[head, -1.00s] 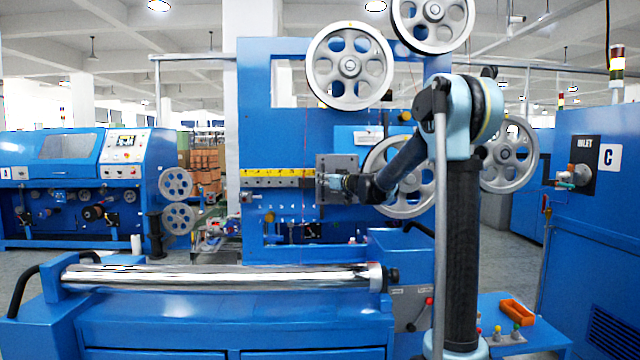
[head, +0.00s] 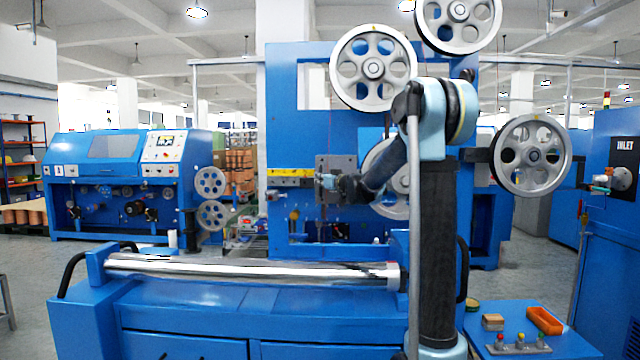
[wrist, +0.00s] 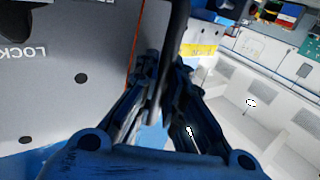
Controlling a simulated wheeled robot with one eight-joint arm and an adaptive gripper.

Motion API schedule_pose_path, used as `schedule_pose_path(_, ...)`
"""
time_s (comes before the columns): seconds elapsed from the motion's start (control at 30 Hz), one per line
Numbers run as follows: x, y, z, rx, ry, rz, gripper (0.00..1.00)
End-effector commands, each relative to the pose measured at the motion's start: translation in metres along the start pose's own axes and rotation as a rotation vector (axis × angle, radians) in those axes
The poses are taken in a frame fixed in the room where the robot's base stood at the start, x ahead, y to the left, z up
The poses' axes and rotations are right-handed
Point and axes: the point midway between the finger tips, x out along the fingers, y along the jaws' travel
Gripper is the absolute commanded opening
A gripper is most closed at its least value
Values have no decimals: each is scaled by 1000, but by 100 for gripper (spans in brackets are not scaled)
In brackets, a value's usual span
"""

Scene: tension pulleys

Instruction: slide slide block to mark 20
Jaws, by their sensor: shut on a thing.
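The slide block (head: 345,168) is a grey plate on the horizontal rail of the blue machine, in the middle of the head view. A yellow scale (head: 291,173) runs left from its edge; its marks are too small to read. My gripper (head: 326,182) is at the front of the block. In the wrist view my gripper (wrist: 162,95) is shut on a dark bar-like handle (wrist: 177,45), with the block's grey face (wrist: 70,70) lettered "LOCK" to the left. The scale's yellow strip (wrist: 198,50) also shows there. The fingertips are partly hidden behind the bar.
Large grey pulleys (head: 373,68) hang above and right of the block, near my arm. A blue bench with a shiny roller (head: 250,271) stands in front. Open floor shows at far left.

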Motion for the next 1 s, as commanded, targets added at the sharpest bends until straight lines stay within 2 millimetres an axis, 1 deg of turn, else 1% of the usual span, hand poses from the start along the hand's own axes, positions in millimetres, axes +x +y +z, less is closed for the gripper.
schedule_pose_path(0.07,-2,-1,1,-1,0,-2,0)
schedule_pose_path(0.1,-2,0,1,-1,0,-2,16)
schedule_pose_path(0.13,-2,0,1,-1,0,-2,19)
schedule_pose_path(0.43,-2,2,0,0,0,2,19)
schedule_pose_path(0.57,-7,3,0,0,0,3,19)
schedule_pose_path(0.67,-18,3,0,0,0,3,19)
schedule_pose_path(1.0,-72,3,1,0,-1,4,19)
